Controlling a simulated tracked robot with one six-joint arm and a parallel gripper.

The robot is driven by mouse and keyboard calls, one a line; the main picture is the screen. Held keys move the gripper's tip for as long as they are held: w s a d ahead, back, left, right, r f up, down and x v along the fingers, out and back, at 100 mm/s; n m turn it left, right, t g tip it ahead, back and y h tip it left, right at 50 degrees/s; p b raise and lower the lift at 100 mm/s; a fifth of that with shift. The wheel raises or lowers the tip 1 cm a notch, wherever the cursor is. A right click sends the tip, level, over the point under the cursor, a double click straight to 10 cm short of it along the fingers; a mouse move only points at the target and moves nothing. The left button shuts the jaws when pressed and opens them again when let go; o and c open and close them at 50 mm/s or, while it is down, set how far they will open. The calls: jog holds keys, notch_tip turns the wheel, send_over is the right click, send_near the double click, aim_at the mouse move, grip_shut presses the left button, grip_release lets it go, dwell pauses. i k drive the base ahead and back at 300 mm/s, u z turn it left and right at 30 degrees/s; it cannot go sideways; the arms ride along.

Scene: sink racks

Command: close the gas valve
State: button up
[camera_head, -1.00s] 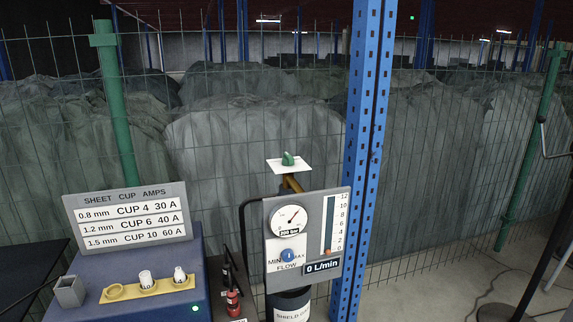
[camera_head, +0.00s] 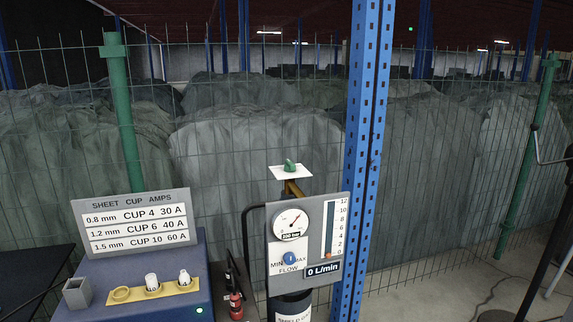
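A gas bottle (camera_head: 292,306) stands low in the middle, cut off by the bottom edge. Its valve is a green knob (camera_head: 290,165) on a white square plate (camera_head: 291,173), above a brass-coloured stem (camera_head: 293,188). In front is a grey panel (camera_head: 330,213) with a round pressure gauge (camera_head: 290,219), a blue flow knob (camera_head: 290,258) marked MIN and MAX, and a flow tube (camera_head: 334,228) with an orange float near the bottom. The display (camera_head: 323,270) reads 0 L/min. My gripper is not in view.
A blue machine (camera_head: 137,283) with a cup chart (camera_head: 136,221) and a yellow cup tray (camera_head: 152,289) stands at left. A blue perforated post (camera_head: 366,140) rises right of the panel, before a mesh fence (camera_head: 440,150). Bare floor shows at right.

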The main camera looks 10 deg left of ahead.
aim_at(289, 167)
jog(key=u, duration=1.3)
jog(key=i, duration=1)
jog(key=u, duration=0.05)
